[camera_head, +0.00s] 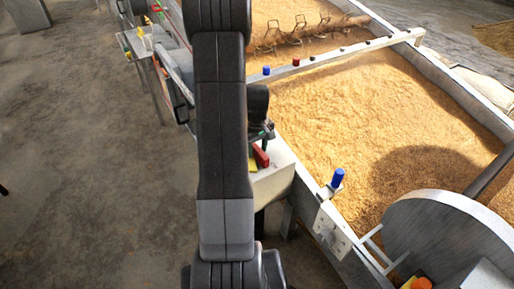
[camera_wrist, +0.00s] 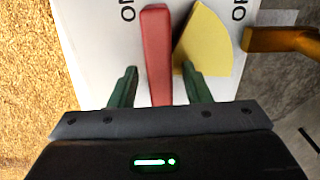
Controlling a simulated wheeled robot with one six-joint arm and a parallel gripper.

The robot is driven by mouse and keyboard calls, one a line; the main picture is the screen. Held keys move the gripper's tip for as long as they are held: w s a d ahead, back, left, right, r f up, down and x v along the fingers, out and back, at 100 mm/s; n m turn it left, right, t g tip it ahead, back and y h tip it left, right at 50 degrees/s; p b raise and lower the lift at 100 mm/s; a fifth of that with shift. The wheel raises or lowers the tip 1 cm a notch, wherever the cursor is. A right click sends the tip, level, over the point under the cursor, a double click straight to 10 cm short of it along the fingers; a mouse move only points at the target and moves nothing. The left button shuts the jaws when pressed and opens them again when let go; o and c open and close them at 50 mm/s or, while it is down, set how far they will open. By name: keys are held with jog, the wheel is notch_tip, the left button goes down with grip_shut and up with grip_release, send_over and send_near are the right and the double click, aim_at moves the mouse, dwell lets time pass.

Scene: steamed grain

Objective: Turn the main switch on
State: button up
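The main switch appears as a red handle (camera_wrist: 157,55) beside a yellow wedge-shaped piece (camera_wrist: 205,40) on a white panel (camera_wrist: 95,30) in the wrist view. Partly cut-off dark lettering shows on the panel on both sides of the handle. My gripper (camera_wrist: 160,90) is open, its green fingers apart on either side of the red handle's near end, with gaps visible. In the head view the red handle (camera_head: 261,156) shows just below my gripper (camera_head: 264,134), partly hidden by my arm. The yellow piece (camera_head: 253,165) is mostly hidden there.
A large bed of grain (camera_head: 360,120) lies right of the panel, behind a metal wall. A blue knob (camera_head: 337,178) stands on this wall, and a metal drum (camera_head: 440,240) is at lower right. An orange-yellow bar (camera_wrist: 285,40) is right of the panel. Open concrete floor (camera_head: 80,150) lies left.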

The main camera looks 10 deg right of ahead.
notch_tip(320, 180, up, 14)
jog(key=p, duration=0.1)
dwell(0.4)
jog(key=shift+f, duration=0.2)
notch_tip(320, 180, down, 14)
jog(key=shift+r+b, duration=0.1)
jog(key=shift+b, duration=0.4)
jog(key=shift+r, duration=0.1)
jog(key=shift+r, duration=0.1)
